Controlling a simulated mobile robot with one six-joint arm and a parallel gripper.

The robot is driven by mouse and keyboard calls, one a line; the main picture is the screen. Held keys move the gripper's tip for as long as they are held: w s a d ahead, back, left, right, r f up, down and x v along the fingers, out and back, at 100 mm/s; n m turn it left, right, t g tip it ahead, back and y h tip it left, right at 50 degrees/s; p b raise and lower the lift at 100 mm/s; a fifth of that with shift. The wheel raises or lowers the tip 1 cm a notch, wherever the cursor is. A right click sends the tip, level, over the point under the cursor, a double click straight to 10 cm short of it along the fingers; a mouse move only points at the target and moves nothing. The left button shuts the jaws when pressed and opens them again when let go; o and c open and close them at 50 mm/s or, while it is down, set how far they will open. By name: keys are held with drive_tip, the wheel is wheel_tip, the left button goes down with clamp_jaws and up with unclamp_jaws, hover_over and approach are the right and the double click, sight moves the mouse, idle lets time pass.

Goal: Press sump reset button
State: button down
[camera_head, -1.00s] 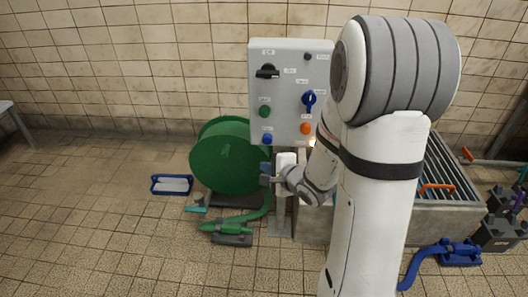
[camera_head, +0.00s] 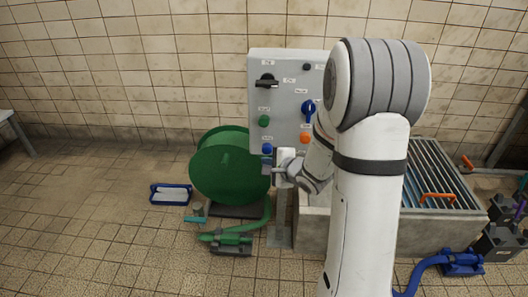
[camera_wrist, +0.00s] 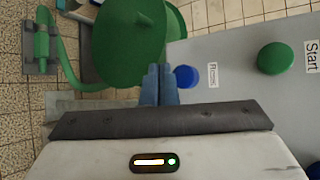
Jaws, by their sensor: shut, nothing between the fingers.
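The grey control panel (camera_head: 284,95) stands against the tiled wall. The blue button (camera_head: 267,149) sits at its lower left, below the green button (camera_head: 264,121). In the wrist view the blue button (camera_wrist: 186,77) shows right of my fingertips, beside a small white label that is hard to read; the green button (camera_wrist: 275,58) is labelled Start. My gripper (camera_wrist: 160,84) is shut and empty, its blue fingers together. In the head view my gripper (camera_head: 267,164) is just below the blue button. I cannot tell whether they touch.
A green hose reel (camera_head: 222,165) stands left of my gripper, with a green hose and nozzle (camera_head: 230,239) on the floor. The panel also has a black knob (camera_head: 266,81), a blue knob (camera_head: 309,108) and an orange button (camera_head: 305,138). A grated trough (camera_head: 440,180) is at right.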

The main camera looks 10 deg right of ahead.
sight(266, 152)
drive_tip(key=shift+w+d+p, duration=0.2)
drive_tip(key=shift+w, duration=0.3)
drive_tip(key=shift+w+d+p, duration=0.15)
drive_tip(key=shift+w+p, duration=0.05)
drive_tip(key=shift+w, duration=0.3)
drive_tip(key=shift+w+d+r+p, duration=0.1)
drive_tip(key=shift+w+r+p, duration=0.1)
drive_tip(key=shift+p, duration=0.25)
idle(1.0)
drive_tip(key=shift+w+f, duration=0.1)
drive_tip(key=shift+f, duration=0.05)
drive_tip(key=shift+w+d+p, duration=0.35)
drive_tip(key=shift+w+p, duration=0.35)
drive_tip(key=shift+w, duration=0.2)
idle(1.2)
drive_tip(key=shift+s, duration=0.1)
drive_tip(key=shift+s+a, duration=0.25)
drive_tip(key=shift+s, duration=0.4)
drive_tip(key=shift+s+a, duration=0.2)
drive_tip(key=shift+s, duration=0.4)
